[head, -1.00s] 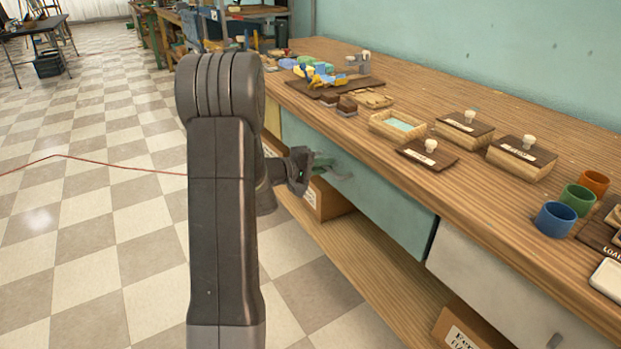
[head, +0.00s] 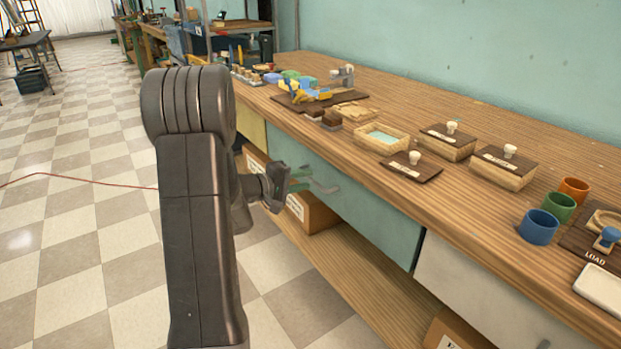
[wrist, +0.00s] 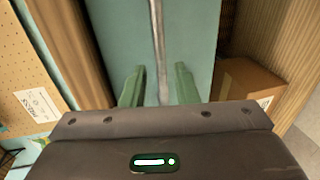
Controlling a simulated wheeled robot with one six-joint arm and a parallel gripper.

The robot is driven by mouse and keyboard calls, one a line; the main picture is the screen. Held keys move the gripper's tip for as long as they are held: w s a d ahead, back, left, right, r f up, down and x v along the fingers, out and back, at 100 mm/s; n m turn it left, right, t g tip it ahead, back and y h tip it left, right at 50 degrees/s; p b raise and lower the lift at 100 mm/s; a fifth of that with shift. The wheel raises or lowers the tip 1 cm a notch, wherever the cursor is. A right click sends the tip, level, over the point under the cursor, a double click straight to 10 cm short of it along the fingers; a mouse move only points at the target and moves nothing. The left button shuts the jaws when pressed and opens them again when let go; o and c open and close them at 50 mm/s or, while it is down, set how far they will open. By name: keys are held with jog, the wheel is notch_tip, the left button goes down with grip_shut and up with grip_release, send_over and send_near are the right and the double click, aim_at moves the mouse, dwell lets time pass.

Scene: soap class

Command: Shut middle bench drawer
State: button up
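The middle bench drawer has a teal front (head: 375,215) and sits under the bench top, between a yellow front and a white one. My gripper (head: 300,180) is in front of the drawer near the handle. In the wrist view its green fingers (wrist: 158,85) are apart, one on each side of the bar, with gaps and nothing gripped.
The white drawer (head: 480,295) is to the right and the yellow one (head: 251,125) to the left. A lower shelf (head: 350,270) holds cardboard boxes (head: 310,212). The bench top (head: 400,125) carries small boxes, lids and cups. The checkered floor at left is open.

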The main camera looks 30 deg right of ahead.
aim_at(310, 179)
jog(key=p+v, duration=0.1)
jog(key=v, duration=0.9)
jog(key=shift+a, duration=0.25)
jog(key=shift+d, duration=0.15)
jog(key=b+x, duration=0.2)
jog(key=x, duration=1.1)
jog(key=shift+d+f, duration=0.1)
jog(key=shift+d, duration=0.25)
jog(key=shift+a, duration=0.2)
jog(key=shift+a+p, duration=0.15)
jog(key=shift+p, duration=0.15)
